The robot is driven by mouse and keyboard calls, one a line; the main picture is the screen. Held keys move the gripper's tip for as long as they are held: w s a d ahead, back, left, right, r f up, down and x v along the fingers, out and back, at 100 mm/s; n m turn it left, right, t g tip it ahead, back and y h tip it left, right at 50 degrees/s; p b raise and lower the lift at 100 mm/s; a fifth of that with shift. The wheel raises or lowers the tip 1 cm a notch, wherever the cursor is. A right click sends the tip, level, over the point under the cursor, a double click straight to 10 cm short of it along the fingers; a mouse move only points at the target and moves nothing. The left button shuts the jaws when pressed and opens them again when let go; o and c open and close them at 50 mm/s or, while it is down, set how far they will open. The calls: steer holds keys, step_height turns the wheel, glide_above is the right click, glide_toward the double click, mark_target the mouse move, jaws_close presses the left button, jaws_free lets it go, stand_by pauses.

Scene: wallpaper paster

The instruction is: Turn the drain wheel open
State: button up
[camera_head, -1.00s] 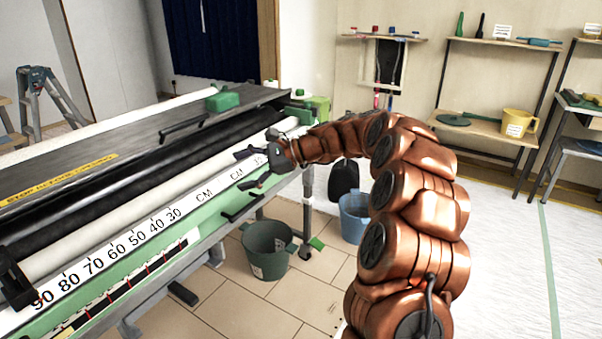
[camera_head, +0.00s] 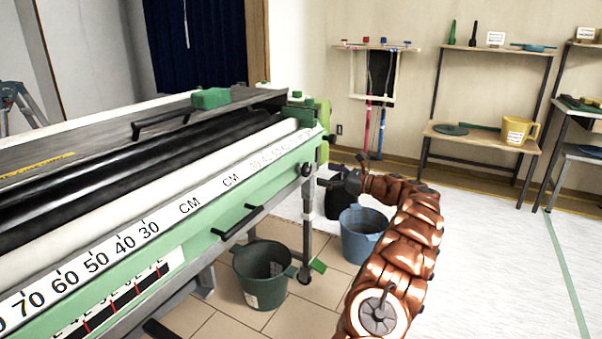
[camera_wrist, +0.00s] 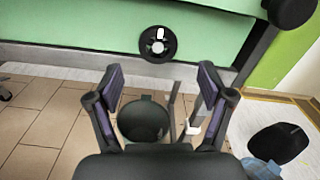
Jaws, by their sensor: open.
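The drain wheel appears to be the small black round wheel (camera_wrist: 158,54) with a white mark on the green panel of the pasting machine (camera_wrist: 85,32), ahead of my gripper in the wrist view. In the head view a small dark round part (camera_head: 305,169) on the machine's near right end may be the same wheel. My gripper (camera_wrist: 160,72) is open and empty, with the wheel beyond and between its fingertips, apart from them. In the head view my gripper (camera_head: 326,182) is just right of the machine's end; its fingers are too small there to make out.
A green bucket (camera_head: 263,290) stands on the tiles below the machine, beside its leg (camera_head: 307,225). A blue bucket (camera_head: 362,236) and a black container (camera_head: 340,204) stand behind my arm. A black bar handle (camera_head: 240,222) sticks out of the machine's side. The white floor at right is clear.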

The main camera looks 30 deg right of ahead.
mark_target(309, 170)
steer(key=b+x, duration=0.2)
steer(key=x, duration=0.6)
steer(key=shift+s+a, duration=0.1)
steer(key=shift+a, duration=0.05)
steer(key=shift+c, duration=0.4)
steer(key=c, duration=1.1)
